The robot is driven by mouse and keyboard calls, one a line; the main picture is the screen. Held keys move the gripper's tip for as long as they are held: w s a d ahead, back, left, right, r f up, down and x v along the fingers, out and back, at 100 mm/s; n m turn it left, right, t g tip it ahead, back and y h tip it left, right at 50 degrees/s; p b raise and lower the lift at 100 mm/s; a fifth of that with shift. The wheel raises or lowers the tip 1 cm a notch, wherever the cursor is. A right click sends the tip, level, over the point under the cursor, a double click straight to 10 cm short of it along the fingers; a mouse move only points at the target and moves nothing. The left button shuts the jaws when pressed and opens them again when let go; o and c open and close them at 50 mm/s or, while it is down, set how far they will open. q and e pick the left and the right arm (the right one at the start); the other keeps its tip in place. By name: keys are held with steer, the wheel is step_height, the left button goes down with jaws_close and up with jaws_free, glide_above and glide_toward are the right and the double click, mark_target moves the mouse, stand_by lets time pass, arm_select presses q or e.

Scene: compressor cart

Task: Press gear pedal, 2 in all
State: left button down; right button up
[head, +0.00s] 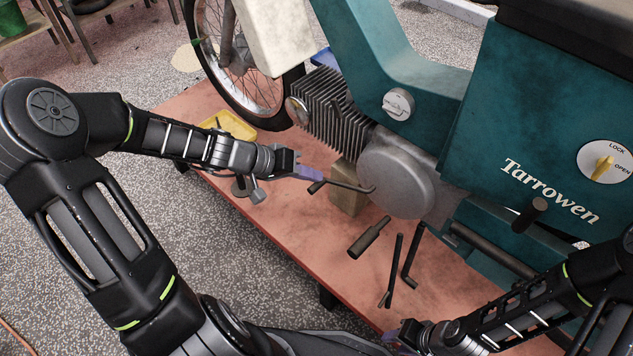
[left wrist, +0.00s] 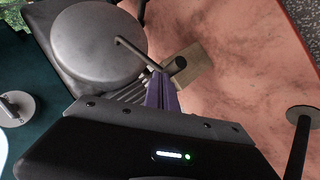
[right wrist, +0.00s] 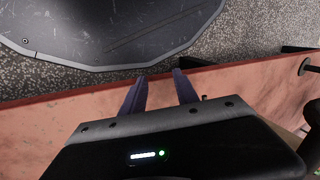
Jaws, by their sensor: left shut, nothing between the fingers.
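The gear pedal (head: 350,187) is a thin bent metal rod coming from the round grey engine cover (head: 396,181), with a dark rubber peg at its free end. My left gripper (head: 312,174) is shut and empty, with its purple fingertips just above the peg. In the left wrist view the pedal's peg (left wrist: 177,66) lies right at the fingertips (left wrist: 159,78), which hide part of the rod; I cannot tell whether they touch. My right gripper (head: 392,337) is low at the front edge of the bench. In the right wrist view its fingers (right wrist: 160,88) are apart and empty.
The teal motorcycle stands on a reddish bench (head: 290,235). A footpeg (head: 370,237) and dark levers (head: 411,256) stick out below the engine cover. A block (head: 346,195) sits under the engine. A yellow tray (head: 230,124) lies behind my left arm.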

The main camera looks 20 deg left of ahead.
arm_select(q)
steer(key=shift+s+d+f+b, duration=0.1)
steer(key=shift+d+f+b, duration=0.05)
steer(key=shift+f+b, duration=0.55)
steer(key=shift+d+f+b, duration=0.1)
steer(key=shift+f+b, duration=0.45)
steer(key=shift+b, duration=0.1)
stand_by(1.0)
steer(key=shift+r, duration=0.1)
stand_by(0.5)
steer(key=shift+a+r+p, duration=0.2)
steer(key=shift+r+p, duration=0.45)
steer(key=shift+r, duration=0.25)
steer(key=shift+a+r+p, duration=0.15)
steer(key=shift+r+p, duration=0.45)
steer(key=shift+r, duration=0.3)
steer(key=r+p, duration=0.2)
steer(key=r, duration=0.1)
steer(key=a+r+p, duration=0.1)
steer(key=r, duration=0.1)
steer(key=shift+w, duration=0.3)
steer(key=shift+f, duration=0.1)
